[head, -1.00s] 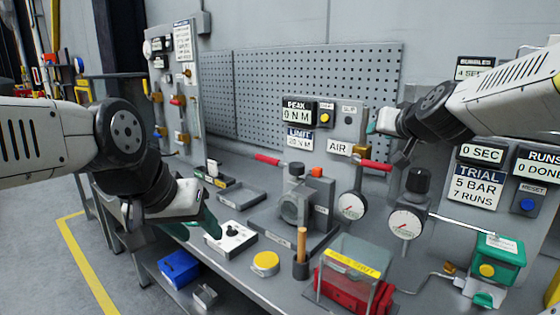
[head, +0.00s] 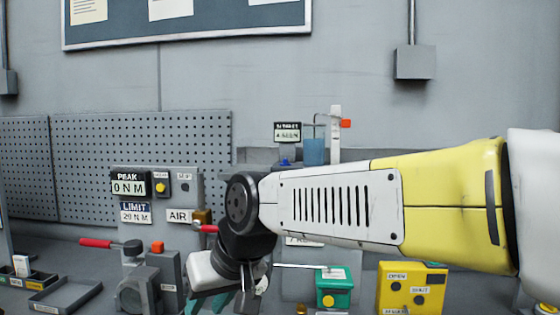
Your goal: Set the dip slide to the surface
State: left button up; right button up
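What looks like the dip slide is an orange piece (head: 345,123) on an upright white post (head: 335,140) at the back, right of centre. A clear vessel of blue liquid (head: 314,150) stands just left of the post, with a thin bent tube at it. A small display (head: 287,132) stands left of the vessel. My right forearm crosses in front and hides what is below them. My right gripper (head: 226,300) hangs low at the bottom edge, well below and left of the slide. Its fingertips are cut off. My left gripper is out of view.
The gauge panel (head: 187,190) and the vise-like fixture (head: 135,290) with a red handle (head: 95,243) stand to the left. A green box (head: 335,288) and a yellow button box (head: 412,285) stand below my forearm. The wall above the slide is clear.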

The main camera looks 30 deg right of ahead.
aim_at(345, 122)
jog(key=z, duration=1.5)
